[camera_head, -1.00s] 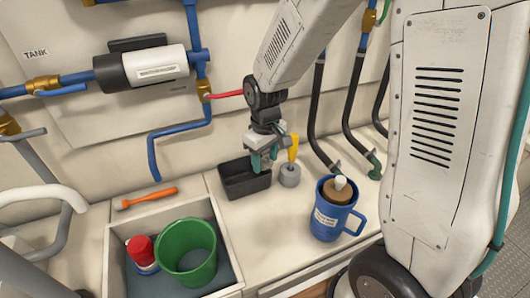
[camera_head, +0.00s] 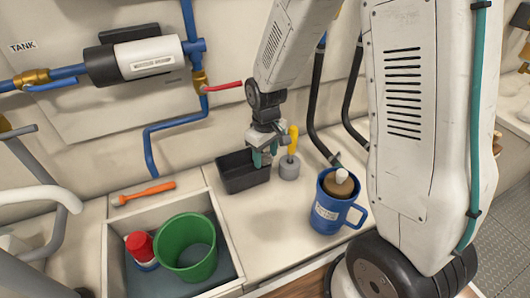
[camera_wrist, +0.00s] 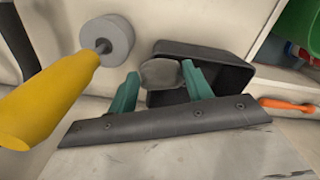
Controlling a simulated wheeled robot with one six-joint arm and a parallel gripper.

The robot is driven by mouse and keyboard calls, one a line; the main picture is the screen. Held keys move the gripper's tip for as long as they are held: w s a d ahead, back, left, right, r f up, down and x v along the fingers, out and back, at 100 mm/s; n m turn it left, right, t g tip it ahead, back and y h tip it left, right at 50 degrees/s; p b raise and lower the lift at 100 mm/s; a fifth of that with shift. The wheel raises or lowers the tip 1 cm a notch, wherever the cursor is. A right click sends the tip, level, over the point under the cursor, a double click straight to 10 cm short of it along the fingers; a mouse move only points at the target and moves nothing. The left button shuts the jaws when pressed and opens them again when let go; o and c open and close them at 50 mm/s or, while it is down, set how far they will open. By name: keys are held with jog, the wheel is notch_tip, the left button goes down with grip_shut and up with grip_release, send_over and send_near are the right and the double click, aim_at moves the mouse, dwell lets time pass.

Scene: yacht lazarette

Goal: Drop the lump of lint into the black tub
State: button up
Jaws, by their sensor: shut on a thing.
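My gripper (camera_head: 263,158) is over the right part of the black tub (camera_head: 236,178), which stands on the counter against the wall. In the wrist view its two green fingers are shut on the lump of lint (camera_wrist: 161,73), a grey rounded lump between the fingertips. The black tub (camera_wrist: 205,52) lies beyond and below the lump there, and its dark inside shows to the right and below. In the head view the lump is hidden by the fingers.
A yellow-handled tool with a grey round base (camera_head: 289,168) stands close to the tub's right. A blue mug (camera_head: 335,208) with a brown thing in it is further right. A sunken bin holds a green bucket (camera_head: 186,247) and a red-topped container (camera_head: 140,247). An orange-handled tool (camera_head: 145,193) lies left.

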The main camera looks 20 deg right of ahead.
aim_at(265, 157)
jog(key=shift+f, duration=0.15)
jog(key=o, duration=1)
notch_tip(265, 157, up, 12)
jog(key=s+d+r+m, duration=0.1)
jog(key=s+r, duration=0.3)
jog(key=s, duration=0.4)
jog(key=s+d+r+m, duration=0.1)
jog(key=s+r, duration=0.3)
jog(key=s, duration=0.4)
jog(key=s+r+m+t, duration=0.1)
jog(key=s+r, duration=0.3)
jog(key=s, duration=0.4)
jog(key=shift+s+d+m, duration=0.1)
jog(key=shift+d+m, duration=0.3)
jog(key=shift+m, duration=0.3)
